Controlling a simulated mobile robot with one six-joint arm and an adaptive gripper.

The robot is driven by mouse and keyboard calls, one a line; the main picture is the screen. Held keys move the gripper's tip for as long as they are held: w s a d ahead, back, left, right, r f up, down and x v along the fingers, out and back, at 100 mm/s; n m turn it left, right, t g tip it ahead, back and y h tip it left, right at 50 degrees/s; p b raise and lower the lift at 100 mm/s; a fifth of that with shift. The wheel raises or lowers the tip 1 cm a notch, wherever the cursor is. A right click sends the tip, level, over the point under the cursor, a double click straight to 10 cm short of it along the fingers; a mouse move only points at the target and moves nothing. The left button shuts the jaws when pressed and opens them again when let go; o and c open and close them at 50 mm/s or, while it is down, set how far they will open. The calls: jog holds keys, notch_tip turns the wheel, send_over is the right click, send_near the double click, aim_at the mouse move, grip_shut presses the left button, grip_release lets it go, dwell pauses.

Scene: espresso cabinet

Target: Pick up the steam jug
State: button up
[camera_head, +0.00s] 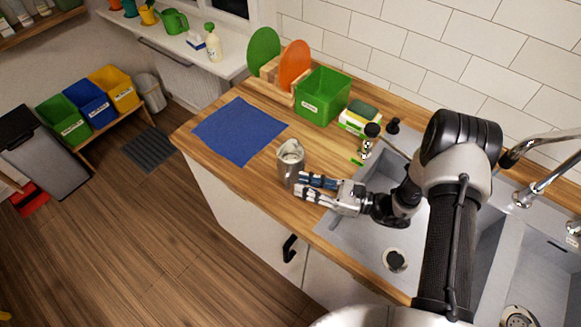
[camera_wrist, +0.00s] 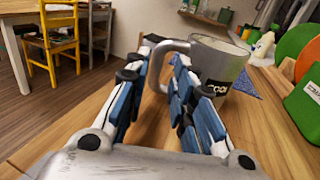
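The steam jug (camera_head: 291,165) is a grey metal jug standing upright on the wooden counter, left of the sink. My gripper (camera_head: 312,188) is at the jug's near right side, low over the counter. In the wrist view my gripper (camera_wrist: 160,68) has its two blue-padded fingers apart, with the handle in the gap between their tips. No grip on the handle is visible. The right finger hides part of the jug's lower body.
A blue mat (camera_head: 240,131) lies left of the jug. A green bin (camera_head: 322,97), a rack with green and orange boards (camera_head: 295,64), and a sponge holder (camera_head: 359,119) stand behind. The grey sink (camera_head: 365,240) and tap (camera_head: 540,165) are to the right. The counter's front edge is close.

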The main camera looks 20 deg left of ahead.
aim_at(288, 190)
jog(key=shift+a+b, duration=0.3)
jog(key=shift+a, duration=2.45)
jog(key=shift+c, duration=0.2)
grip_shut()
